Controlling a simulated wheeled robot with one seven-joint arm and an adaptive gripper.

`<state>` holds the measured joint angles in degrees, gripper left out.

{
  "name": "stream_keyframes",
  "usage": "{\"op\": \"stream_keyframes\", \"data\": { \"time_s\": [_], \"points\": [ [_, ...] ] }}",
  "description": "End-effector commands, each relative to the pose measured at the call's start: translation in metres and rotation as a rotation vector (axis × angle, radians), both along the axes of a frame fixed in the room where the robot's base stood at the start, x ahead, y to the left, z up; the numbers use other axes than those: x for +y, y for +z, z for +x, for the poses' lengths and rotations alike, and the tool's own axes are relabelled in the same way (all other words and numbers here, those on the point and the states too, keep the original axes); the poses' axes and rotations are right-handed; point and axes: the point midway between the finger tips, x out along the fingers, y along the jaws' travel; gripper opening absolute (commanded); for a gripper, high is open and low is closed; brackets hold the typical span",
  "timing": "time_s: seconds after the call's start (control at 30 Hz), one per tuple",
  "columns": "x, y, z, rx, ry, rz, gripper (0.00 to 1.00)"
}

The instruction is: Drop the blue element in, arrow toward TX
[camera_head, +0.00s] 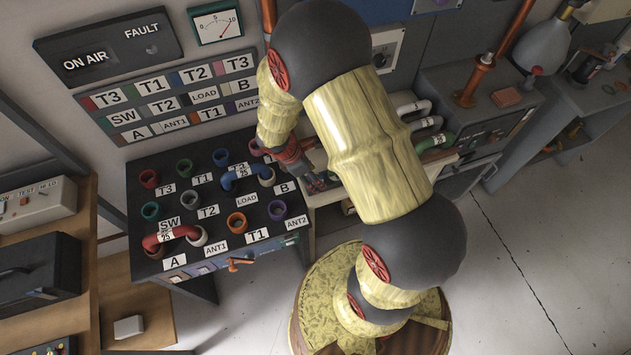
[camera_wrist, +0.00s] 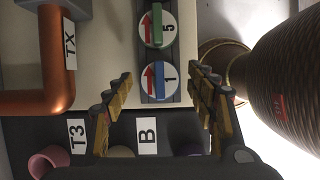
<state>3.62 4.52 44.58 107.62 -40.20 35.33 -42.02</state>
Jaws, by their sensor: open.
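The blue element (camera_wrist: 163,80) is a round white-faced disc with a blue bar, a "1" and a red arrow pointing up in the wrist view. It sits in a dark grey strip beside the green element (camera_wrist: 156,22), marked "5". My gripper (camera_wrist: 160,76) is open, with a fingertip on either side of the blue element in the picture; I see no contact. A copper pipe (camera_wrist: 52,65) with a "TX" label (camera_wrist: 70,44) lies to the left. In the head view my gripper (camera_head: 305,172) is partly hidden by my arm, and the blue element cannot be made out.
The dark patch panel (camera_head: 185,205) carries coloured ports, a red link (camera_head: 170,236) and a blue link (camera_head: 236,175). In the wrist view, the "T3" (camera_wrist: 77,133) and "B" (camera_wrist: 147,136) labels lie below the fingers. A brown ribbed cylinder (camera_wrist: 290,85) stands close at the right.

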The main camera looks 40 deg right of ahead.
Motion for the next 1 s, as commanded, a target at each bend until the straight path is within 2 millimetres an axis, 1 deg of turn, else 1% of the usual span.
{"op": "stream_keyframes", "data": {
  "time_s": [0.17,0.9,1.0],
  "points": [
    [-0.0001,0.0006,0.0005,-0.001,-0.001,0.000,0.57],
    [0.0001,0.0009,0.0006,-0.001,-0.001,0.000,0.15],
    [0.0001,0.0010,0.0008,-0.001,-0.001,0.000,0.12]
  ]
}}
